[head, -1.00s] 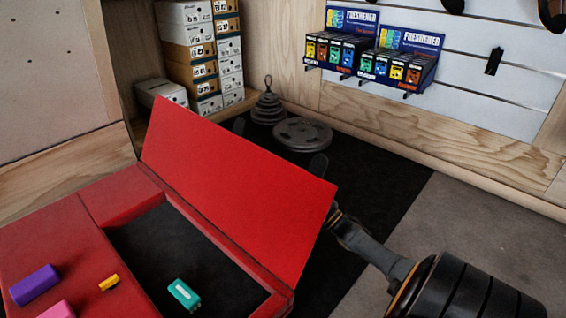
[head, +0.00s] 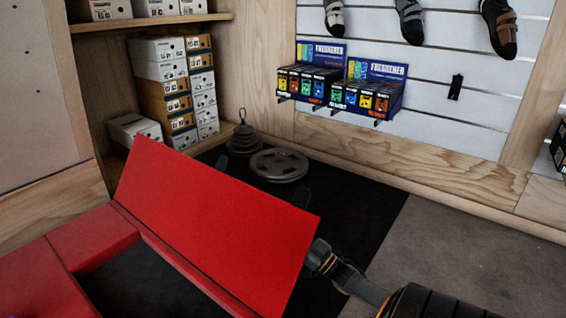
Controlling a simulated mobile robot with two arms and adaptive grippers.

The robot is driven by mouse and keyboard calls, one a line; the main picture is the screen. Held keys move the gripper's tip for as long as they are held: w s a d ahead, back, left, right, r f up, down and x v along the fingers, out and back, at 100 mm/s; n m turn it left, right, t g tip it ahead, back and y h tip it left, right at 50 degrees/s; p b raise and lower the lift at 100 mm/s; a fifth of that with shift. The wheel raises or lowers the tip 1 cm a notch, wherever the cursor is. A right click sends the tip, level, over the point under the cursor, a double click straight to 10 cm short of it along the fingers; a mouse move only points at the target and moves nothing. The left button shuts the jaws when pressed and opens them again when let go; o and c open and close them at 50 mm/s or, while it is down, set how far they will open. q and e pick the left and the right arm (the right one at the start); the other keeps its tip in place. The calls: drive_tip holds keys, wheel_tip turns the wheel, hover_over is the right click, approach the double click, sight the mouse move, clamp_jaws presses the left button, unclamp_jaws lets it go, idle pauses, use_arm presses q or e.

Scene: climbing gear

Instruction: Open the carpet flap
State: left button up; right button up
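The red carpet flap (head: 215,225) stands raised and tilted at the right edge of the red padded mat (head: 92,238). The dark opening (head: 140,285) beside it is uncovered, and its lower part is cut off by the picture edge. My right arm comes in from the lower right, and its wrist passes behind the flap. Two dark fingertips of my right gripper (head: 261,180) show above the flap's top edge, well apart, so it looks open. The rest of that gripper is hidden behind the flap. My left gripper is not in view.
Weight plates (head: 278,165) lie on the black floor mat (head: 370,215) behind the flap. Shoe boxes (head: 165,85) fill shelves at the back left. A freshener display (head: 345,85) and climbing shoes (head: 410,22) are on the slatted wall. The grey floor at right is clear.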

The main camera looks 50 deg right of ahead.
drive_tip(key=a+v, duration=0.1)
drive_tip(key=v, duration=1.2)
drive_tip(key=shift+s+d, duration=0.2)
drive_tip(key=shift+s, duration=0.15)
idle(0.4)
drive_tip(key=shift+f, duration=0.1)
